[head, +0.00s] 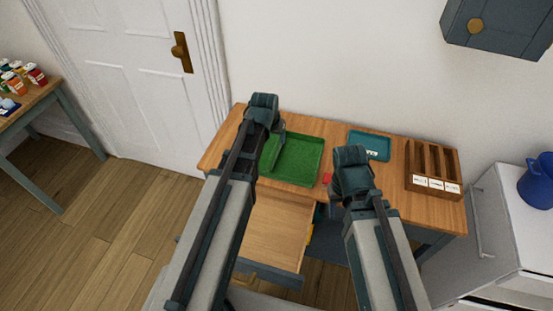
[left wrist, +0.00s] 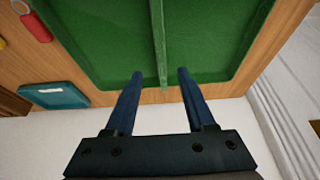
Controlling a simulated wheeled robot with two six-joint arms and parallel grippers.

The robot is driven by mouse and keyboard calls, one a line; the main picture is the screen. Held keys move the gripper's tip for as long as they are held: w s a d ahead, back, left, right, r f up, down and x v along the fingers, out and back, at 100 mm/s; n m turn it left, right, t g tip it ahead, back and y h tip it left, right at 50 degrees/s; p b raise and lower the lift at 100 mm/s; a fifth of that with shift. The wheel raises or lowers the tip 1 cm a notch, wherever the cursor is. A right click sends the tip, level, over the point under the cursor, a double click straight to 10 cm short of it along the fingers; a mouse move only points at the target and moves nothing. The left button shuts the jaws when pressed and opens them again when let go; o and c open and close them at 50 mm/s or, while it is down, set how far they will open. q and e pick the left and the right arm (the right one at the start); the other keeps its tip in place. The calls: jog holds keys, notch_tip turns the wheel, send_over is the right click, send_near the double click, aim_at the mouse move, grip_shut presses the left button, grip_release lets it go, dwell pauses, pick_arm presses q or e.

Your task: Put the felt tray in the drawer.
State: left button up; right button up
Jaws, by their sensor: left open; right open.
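The green felt tray (head: 303,165) lies flat on the wooden desk, left of its middle. In the left wrist view the felt tray (left wrist: 105,45) shows a thin upright ridge along its middle. My left gripper (head: 274,148) is over the tray's left part, pointing down. Its open fingers (left wrist: 158,80) stand on either side of the ridge's end; contact cannot be told. My right gripper (head: 352,172) is over the desk, right of the tray; its fingers are hidden. The drawer (head: 275,228) is pulled out below the desk's front, its visible floor bare; my left arm covers part.
A teal tray (head: 374,143) lies at the desk's back, and a slotted wooden organizer (head: 432,165) with white labels stands at its right end. A small red item (head: 327,179) lies beside the felt tray. A dark wall box (head: 497,27) hangs upper right.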

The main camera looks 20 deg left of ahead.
aim_at(276, 147)
pick_arm(q)
jog(key=shift+b+x, duration=1.15)
jog(key=shift+x, duration=0.75)
pick_arm(e)
jog(key=shift+f, duration=1.7)
pick_arm(q)
jog(key=shift+f, duration=0.1)
pick_arm(e)
jog(key=shift+f, duration=0.1)
pick_arm(q)
jog(key=b+x, duration=0.4)
jog(key=shift+s+a+f+b, duration=0.1)
jog(key=shift+s+f+b, duration=0.1)
jog(key=shift+f+b, duration=0.1)
jog(key=shift+w+f+b, duration=0.2)
jog(key=shift+f+b, duration=0.1)
jog(key=shift+f, duration=0.05)
jog(key=shift+r, duration=0.1)
pick_arm(e)
notch_tip(276, 147, down, 5)
jog(key=shift+r, duration=0.1)
pick_arm(q)
grip_shut()
